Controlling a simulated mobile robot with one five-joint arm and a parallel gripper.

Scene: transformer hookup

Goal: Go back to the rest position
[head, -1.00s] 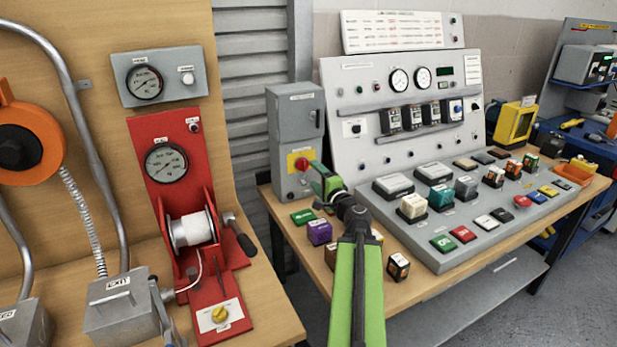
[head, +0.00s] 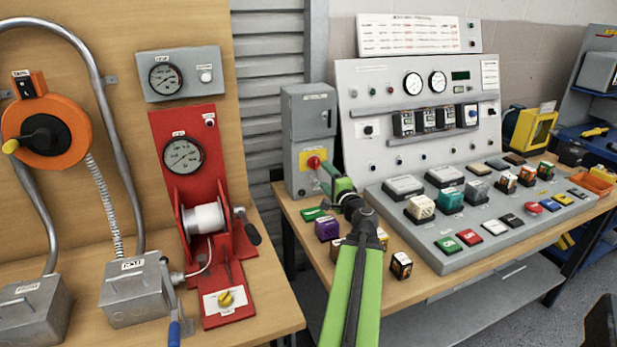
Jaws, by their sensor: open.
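My green arm reaches up from the bottom of the head view. My gripper (head: 328,181) is at its far end, in front of the grey switch box (head: 311,140). The box has a red knob (head: 314,162) on a yellow plate. The fingertips appear close to the knob and overlap its lower edge; I cannot tell whether they touch it. The gripper is open, and I see nothing held in it.
The control console (head: 425,110) with gauges and buttons stands right of my arm. A purple block (head: 327,229) and another small block (head: 401,265) sit on the bench near my arm. A red winch stand (head: 187,150) is on the left bench.

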